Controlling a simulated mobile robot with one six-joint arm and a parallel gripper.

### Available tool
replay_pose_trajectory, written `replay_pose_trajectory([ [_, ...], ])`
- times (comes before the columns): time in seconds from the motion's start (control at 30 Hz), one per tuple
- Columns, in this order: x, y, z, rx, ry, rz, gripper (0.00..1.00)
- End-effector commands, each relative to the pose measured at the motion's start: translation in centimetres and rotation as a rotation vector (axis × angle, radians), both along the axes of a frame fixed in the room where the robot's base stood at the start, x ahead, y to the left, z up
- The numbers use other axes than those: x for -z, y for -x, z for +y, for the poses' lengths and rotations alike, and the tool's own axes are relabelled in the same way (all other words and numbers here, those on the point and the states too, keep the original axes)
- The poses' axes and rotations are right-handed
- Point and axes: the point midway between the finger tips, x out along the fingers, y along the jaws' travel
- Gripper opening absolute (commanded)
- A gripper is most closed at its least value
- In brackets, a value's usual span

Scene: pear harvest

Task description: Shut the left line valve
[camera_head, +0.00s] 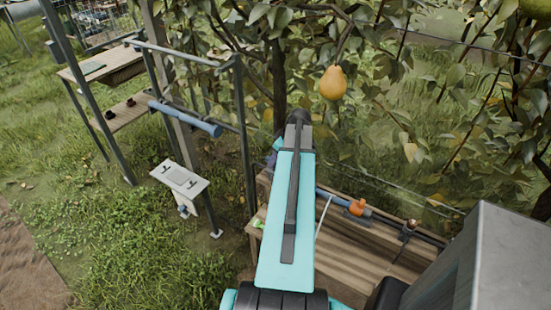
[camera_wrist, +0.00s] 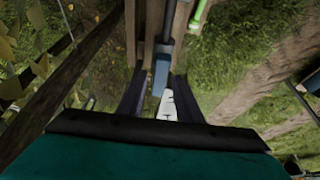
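In the wrist view, my gripper (camera_wrist: 159,98) points down with its two dark fingers apart. A blue-grey pipe fitting (camera_wrist: 161,70) lies between and just beyond the fingers, on a wooden plank. A white piece with dark marks (camera_wrist: 180,106) is by the right finger; I cannot tell whether they touch. In the head view, my turquoise arm hides my gripper and whatever is behind it. An orange valve handle (camera_head: 357,208) sits on the blue pipe (camera_head: 330,196) along the wooden bench, right of my arm. I cannot clearly make out a left valve handle.
The wooden bench (camera_head: 345,255) runs to the right. A bright green item (camera_head: 258,223) is at its left edge, also in the wrist view (camera_wrist: 200,14). A yellow pear (camera_head: 333,83) hangs above. A metal frame (camera_head: 245,150) and tilted panel (camera_head: 180,179) stand left.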

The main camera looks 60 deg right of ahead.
Motion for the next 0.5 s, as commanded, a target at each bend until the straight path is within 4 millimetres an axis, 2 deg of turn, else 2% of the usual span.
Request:
replay_pose_trajectory([
  [0.03,-0.01,-0.01,0.0,0.0,0.0,0.0,0.22],
  [0.17,-0.01,-0.01,0.01,0.0,0.0,0.0,0.01],
  [0.5,0.03,-0.01,0.08,0.019,0.0,0.0,0.0],
])
